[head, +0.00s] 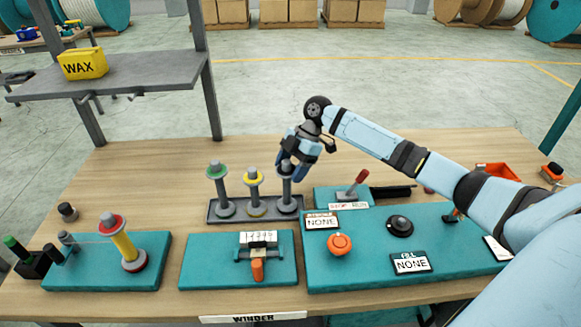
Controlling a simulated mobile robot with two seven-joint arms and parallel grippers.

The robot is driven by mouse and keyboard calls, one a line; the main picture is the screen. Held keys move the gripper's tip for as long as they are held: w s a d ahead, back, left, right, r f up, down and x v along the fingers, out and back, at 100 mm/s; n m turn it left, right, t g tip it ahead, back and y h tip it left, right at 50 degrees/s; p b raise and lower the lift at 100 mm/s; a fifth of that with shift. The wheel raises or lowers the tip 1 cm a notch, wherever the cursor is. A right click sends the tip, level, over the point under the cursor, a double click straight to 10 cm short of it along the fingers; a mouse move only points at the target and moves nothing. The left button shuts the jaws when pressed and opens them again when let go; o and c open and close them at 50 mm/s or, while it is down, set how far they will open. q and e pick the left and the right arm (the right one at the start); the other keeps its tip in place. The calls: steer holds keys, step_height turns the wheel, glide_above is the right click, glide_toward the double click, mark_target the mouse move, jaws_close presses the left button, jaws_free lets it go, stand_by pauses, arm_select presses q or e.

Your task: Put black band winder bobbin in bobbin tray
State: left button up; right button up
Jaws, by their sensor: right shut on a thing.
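My right gripper (294,168) is shut on the top of a grey bobbin (287,190) with a dark upper flange, which I take as the black band winder bobbin. The bobbin is upright at the right end of the grey bobbin tray (239,214); I cannot tell whether its base touches the tray. My fingers partly hide its top. A green band bobbin (218,190) stands at the tray's left end and a yellow band bobbin (254,192) in its middle. My left gripper is not in view.
A red-topped bobbin with yellow winding (124,243) stands on the left teal base. A counter (258,241) is in front of the tray. A control panel with an orange knob (339,244) and a red-handled lever (357,183) are at right. Bare wood lies behind the tray.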

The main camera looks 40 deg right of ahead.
steer(key=shift+f, duration=0.35)
steer(key=o, duration=1.3)
steer(key=shift+c, duration=0.2)
steer(key=shift+r, duration=0.1)
steer(key=shift+r+p, duration=1.45)
steer(key=shift+r, duration=0.05)
steer(key=shift+f, duration=0.1)
